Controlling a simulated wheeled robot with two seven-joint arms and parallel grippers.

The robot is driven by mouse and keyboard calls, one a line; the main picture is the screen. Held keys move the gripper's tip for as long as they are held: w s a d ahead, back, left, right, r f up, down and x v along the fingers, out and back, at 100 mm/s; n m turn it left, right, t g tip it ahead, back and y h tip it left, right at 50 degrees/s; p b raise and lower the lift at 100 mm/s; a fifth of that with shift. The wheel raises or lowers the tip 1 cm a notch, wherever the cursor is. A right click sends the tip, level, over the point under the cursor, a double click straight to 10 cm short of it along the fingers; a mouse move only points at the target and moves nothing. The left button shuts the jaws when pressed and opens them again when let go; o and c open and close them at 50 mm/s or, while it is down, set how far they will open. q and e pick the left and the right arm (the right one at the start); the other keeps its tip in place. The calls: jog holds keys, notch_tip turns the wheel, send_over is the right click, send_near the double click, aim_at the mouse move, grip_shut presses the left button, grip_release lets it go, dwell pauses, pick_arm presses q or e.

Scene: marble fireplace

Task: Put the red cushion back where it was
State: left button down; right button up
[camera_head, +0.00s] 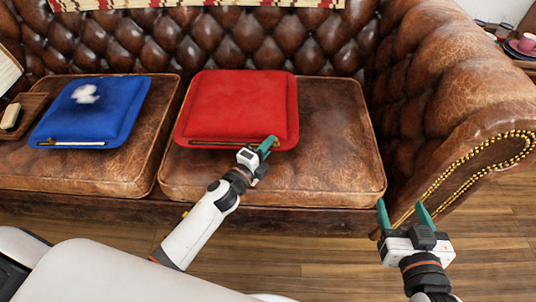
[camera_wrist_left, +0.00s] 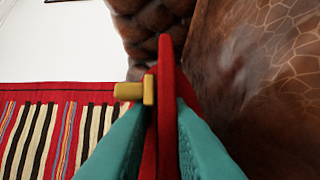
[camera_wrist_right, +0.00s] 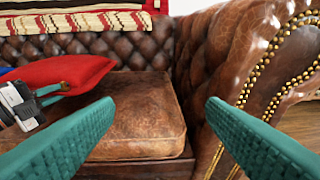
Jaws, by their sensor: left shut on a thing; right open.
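The red cushion (camera_head: 243,105) is over the right seat of the brown leather sofa in the head view, its front zipped edge toward me. My left gripper (camera_head: 266,148) is shut on the front right part of that edge. In the left wrist view the cushion edge (camera_wrist_left: 167,100) stands between the teal fingers, beside a brass zip pull (camera_wrist_left: 135,91). In the right wrist view the cushion (camera_wrist_right: 65,72) slopes, its near edge at the left gripper. Whether it touches the seat throughout is unclear. My right gripper (camera_head: 404,220) is open and empty before the sofa's right arm.
A blue cushion (camera_head: 92,110) with a white patch lies on the left seat. A wooden tray (camera_head: 30,103) with a small block is at far left. The right seat (camera_head: 335,135) is bare right of the red cushion. A striped blanket (camera_wrist_right: 75,20) hangs over the sofa back.

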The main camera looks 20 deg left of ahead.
pick_arm(q)
notch_tip(320, 180, down, 3)
jog(key=shift+r+b, duration=0.1)
jog(key=shift+b, duration=0.8)
jog(key=shift+f, duration=0.2)
pick_arm(e)
notch_tip(320, 180, up, 7)
jog(key=a+t+y, duration=0.1)
jog(key=t, duration=0.4)
jog(key=shift+w+a+y, duration=0.15)
jog(key=shift+w+y, duration=0.25)
pick_arm(q)
jog(key=shift+f, duration=0.1)
jog(key=c, duration=1.8)
grip_release()
jog(key=shift+f, duration=0.1)
jog(key=o, duration=0.4)
jog(key=shift+o, duration=0.2)
pick_arm(e)
jog(key=shift+r+t, duration=0.3)
jog(key=shift+r, duration=0.05)
